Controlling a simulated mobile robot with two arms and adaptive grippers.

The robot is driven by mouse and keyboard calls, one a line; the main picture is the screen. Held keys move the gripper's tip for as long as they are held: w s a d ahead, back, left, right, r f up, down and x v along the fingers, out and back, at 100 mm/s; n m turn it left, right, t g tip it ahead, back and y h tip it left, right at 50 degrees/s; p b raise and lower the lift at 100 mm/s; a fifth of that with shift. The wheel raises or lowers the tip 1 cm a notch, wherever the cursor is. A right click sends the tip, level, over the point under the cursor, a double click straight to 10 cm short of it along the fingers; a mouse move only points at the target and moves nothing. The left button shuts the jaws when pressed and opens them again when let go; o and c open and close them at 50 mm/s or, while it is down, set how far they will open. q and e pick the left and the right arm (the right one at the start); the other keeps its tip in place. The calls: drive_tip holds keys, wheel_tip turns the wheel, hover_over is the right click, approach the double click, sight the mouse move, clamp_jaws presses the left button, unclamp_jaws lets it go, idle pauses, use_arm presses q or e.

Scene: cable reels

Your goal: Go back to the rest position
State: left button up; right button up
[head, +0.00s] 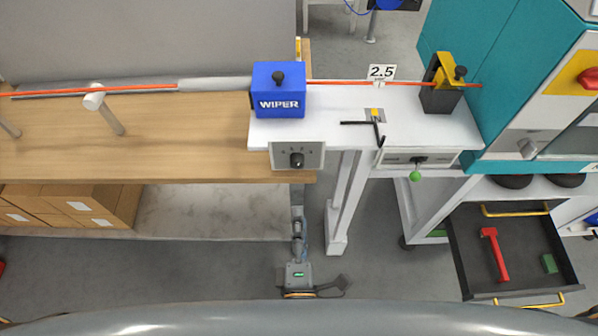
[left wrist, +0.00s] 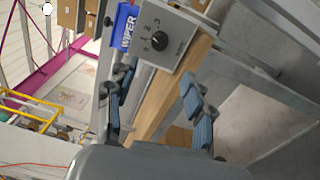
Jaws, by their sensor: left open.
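My left gripper (head: 298,218) shows edge-on at the lower middle of the head view, in front of the bench and below the grey dial panel (head: 297,157). In the left wrist view the same gripper (left wrist: 158,95) has its two blue-padded fingers spread wide, with nothing between them. The dial panel also shows in the left wrist view (left wrist: 162,38), beyond the fingers and apart from them. The blue WIPER block (head: 278,92) sits above the panel. My right gripper is in neither view.
A wooden bench (head: 190,150) lies at left, with boxes (head: 72,204) beneath. An orange cable (head: 340,82) crosses to a black and yellow clamp (head: 440,95). A teal machine (head: 480,60) and an open drawer (head: 515,260) are at right.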

use_arm(q)
drive_tip(key=s+a+f+m+g+h, duration=0.1)
drive_tip(key=s+a+f+m+g, duration=0.3)
drive_tip(key=f, duration=0.6)
drive_tip(key=f+m+g+h, duration=0.2)
drive_tip(key=f+m, duration=0.5)
drive_tip(key=f, duration=0.3)
drive_tip(key=s+a+f+m+g+h, duration=0.1)
drive_tip(key=s+a+f+m+g, duration=0.3)
drive_tip(key=f, duration=0.6)
drive_tip(key=s+a+f+m+g+y, duration=0.4)
drive_tip(key=s+a+f+m+g, duration=0.2)
drive_tip(key=s+a+f, duration=0.9)
drive_tip(key=s+a+g, duration=0.1)
drive_tip(key=s, duration=0.2)
drive_tip(key=shift+f+m, duration=0.15)
drive_tip(key=shift+m, duration=0.15)
